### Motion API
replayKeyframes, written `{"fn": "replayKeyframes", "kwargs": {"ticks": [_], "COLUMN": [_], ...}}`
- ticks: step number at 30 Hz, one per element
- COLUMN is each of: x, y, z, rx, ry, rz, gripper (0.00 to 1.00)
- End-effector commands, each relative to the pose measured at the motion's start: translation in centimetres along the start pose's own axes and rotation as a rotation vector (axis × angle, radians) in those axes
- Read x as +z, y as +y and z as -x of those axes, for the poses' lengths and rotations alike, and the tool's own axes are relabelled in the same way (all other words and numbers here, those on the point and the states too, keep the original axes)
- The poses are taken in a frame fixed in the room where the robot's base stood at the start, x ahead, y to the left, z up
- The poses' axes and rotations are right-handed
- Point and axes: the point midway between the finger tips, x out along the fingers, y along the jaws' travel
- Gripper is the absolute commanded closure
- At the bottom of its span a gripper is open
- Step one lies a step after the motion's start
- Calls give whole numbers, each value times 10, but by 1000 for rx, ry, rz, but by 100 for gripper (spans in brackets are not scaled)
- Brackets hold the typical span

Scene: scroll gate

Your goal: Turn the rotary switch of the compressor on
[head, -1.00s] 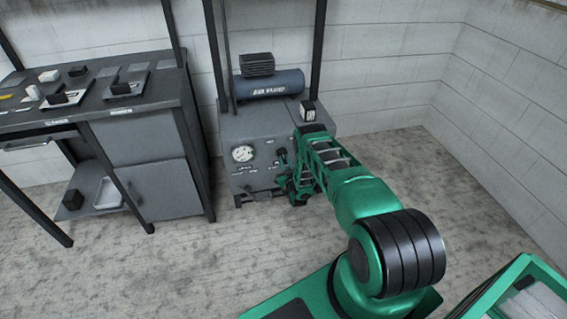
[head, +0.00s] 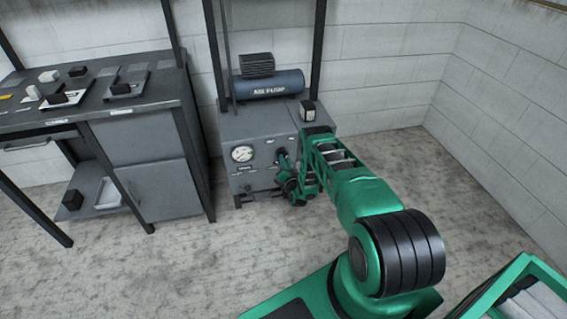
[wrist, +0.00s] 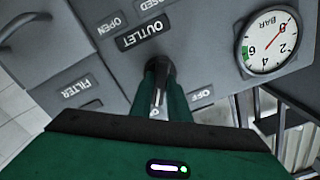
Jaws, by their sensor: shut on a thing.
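The compressor (head: 262,128) is a grey cabinet with a blue air pump tank (head: 270,84) on top. The rotary switch (wrist: 159,70) is a dark round knob on its front panel, between the OUTLET label and the OFF label (wrist: 203,95). My gripper (wrist: 163,88) is shut on the switch, with one green finger on each side of it. The fingers hide much of the knob, and another label between them is mostly covered.
A round pressure gauge (wrist: 268,42) sits beside the switch; its red needle is off the green zone. OUTLET (wrist: 140,36) and FILTER (wrist: 76,94) labels are near. A workbench (head: 140,105) with small blocks stands left. Floor in front is clear.

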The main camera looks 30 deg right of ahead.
Motion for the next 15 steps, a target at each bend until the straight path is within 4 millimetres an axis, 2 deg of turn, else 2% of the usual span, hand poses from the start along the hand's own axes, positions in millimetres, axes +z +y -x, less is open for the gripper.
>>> {"fn": "replayKeyframes", "kwargs": {"ticks": [15], "x": [1], "y": [3], "z": [2], "rx": [4], "ry": [-4], "rz": [-56], "gripper": [100]}}
